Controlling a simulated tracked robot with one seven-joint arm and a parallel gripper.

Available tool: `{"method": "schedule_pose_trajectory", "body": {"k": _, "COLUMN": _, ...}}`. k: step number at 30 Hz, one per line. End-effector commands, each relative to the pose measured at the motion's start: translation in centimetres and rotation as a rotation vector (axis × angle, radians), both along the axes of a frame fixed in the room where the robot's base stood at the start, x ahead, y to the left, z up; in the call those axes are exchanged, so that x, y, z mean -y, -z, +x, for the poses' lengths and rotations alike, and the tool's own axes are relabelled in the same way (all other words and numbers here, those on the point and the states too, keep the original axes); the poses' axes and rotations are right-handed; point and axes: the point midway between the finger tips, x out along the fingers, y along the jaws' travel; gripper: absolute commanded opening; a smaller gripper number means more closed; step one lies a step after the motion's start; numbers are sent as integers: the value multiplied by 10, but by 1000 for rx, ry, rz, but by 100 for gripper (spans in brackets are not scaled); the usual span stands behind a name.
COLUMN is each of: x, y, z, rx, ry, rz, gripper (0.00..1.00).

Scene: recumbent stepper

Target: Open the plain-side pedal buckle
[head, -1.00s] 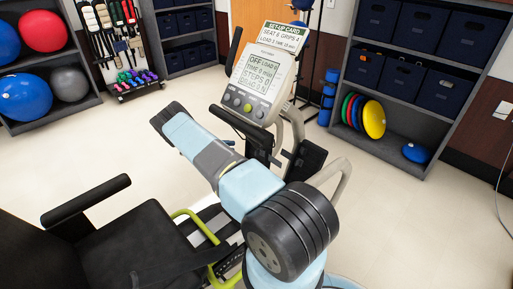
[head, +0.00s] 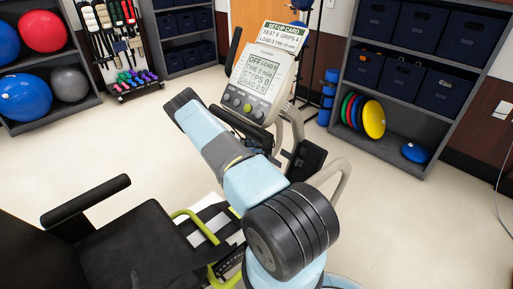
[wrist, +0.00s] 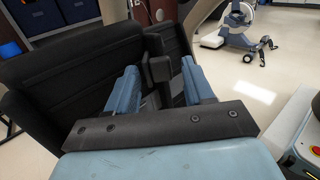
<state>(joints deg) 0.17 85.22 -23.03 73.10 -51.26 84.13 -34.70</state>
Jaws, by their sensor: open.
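My gripper (wrist: 160,76) is open in the wrist view, with its two blue fingers apart. A dark upright block (wrist: 160,70) shows between the fingers; I cannot tell whether it is the buckle or whether a finger touches it. Large black padded panels (wrist: 70,82) stand just beyond the fingers and fill the left and middle of that view. In the head view a black pedal-like pad (head: 305,160) shows on the stepper, right of my arm. No buckle is clearly visible.
The stepper's console (head: 252,85) stands beyond my arm, its screen lit. A black seat (head: 140,245) is at lower left and a curved grey handle (head: 345,180) at right. Shelves (head: 430,70) line the back. The floor between is mostly clear.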

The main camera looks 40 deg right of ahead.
Motion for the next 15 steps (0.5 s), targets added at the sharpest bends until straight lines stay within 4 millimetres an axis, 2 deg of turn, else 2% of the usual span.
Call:
{"method": "schedule_pose_trajectory", "body": {"k": 10, "x": 3, "y": 0, "z": -2, "rx": 1, "ry": -1, "rz": -1, "gripper": 52}}
{"method": "schedule_pose_trajectory", "body": {"k": 15, "x": 3, "y": 0, "z": -2, "rx": 0, "ry": -1, "rz": 0, "gripper": 38}}
